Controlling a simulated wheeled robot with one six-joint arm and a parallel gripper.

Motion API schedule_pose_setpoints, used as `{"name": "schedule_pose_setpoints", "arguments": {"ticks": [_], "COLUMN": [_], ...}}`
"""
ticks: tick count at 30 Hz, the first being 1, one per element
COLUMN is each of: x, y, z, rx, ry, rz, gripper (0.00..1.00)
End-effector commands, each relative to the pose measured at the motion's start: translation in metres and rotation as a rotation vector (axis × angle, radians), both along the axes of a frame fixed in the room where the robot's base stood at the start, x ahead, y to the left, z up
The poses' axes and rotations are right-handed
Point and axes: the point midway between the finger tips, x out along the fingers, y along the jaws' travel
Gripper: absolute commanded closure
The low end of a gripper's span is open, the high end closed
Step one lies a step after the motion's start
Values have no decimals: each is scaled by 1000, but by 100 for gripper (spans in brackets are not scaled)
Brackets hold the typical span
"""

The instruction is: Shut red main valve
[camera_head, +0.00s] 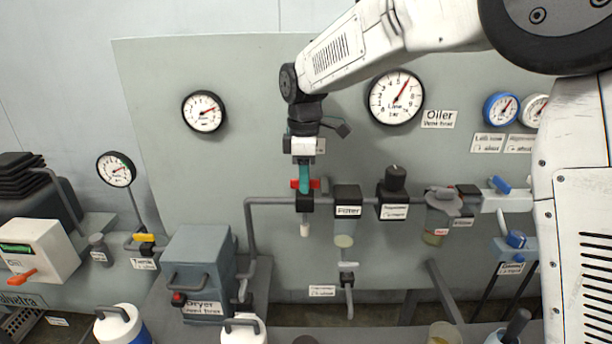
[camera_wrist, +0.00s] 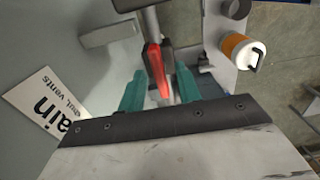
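The red main valve handle (camera_head: 315,183) shows at the left end of the pipe run in the head view, partly hidden behind my gripper (camera_head: 305,180). In the wrist view the red handle (camera_wrist: 155,70) is a narrow lever. It lies between the two teal fingers of my gripper (camera_wrist: 160,85), with one finger on each side. The fingers stand apart, and small gaps seem to show beside the handle, so I see no firm hold. Whether a finger touches it is hard to tell. A white label (camera_wrist: 45,105) ending in "ain" is at the left.
Right of the valve, the pipe carries a filter (camera_head: 347,200), a regulator (camera_head: 393,190) and an oiler bowl (camera_head: 440,215). A blue-handled valve (camera_head: 500,185) is further right. The dryer (camera_head: 200,270) stands below left. The line gauge (camera_head: 396,97) is above right.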

Motion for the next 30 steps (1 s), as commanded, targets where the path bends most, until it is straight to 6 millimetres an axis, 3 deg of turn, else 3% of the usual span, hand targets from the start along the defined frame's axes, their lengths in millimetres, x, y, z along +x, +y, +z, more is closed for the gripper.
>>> {"name": "schedule_pose_setpoints", "arguments": {"ticks": [6, 10, 20, 30], "x": [0, 0, 1, 1], "y": [-1, -1, -3, -2], "z": [0, 0, 0, 0], "rx": [0, 0, -1, -1], "ry": [0, 0, 0, -1], "rz": [-2, -2, -20, -202], "gripper": [66, 100, 100, 100]}}
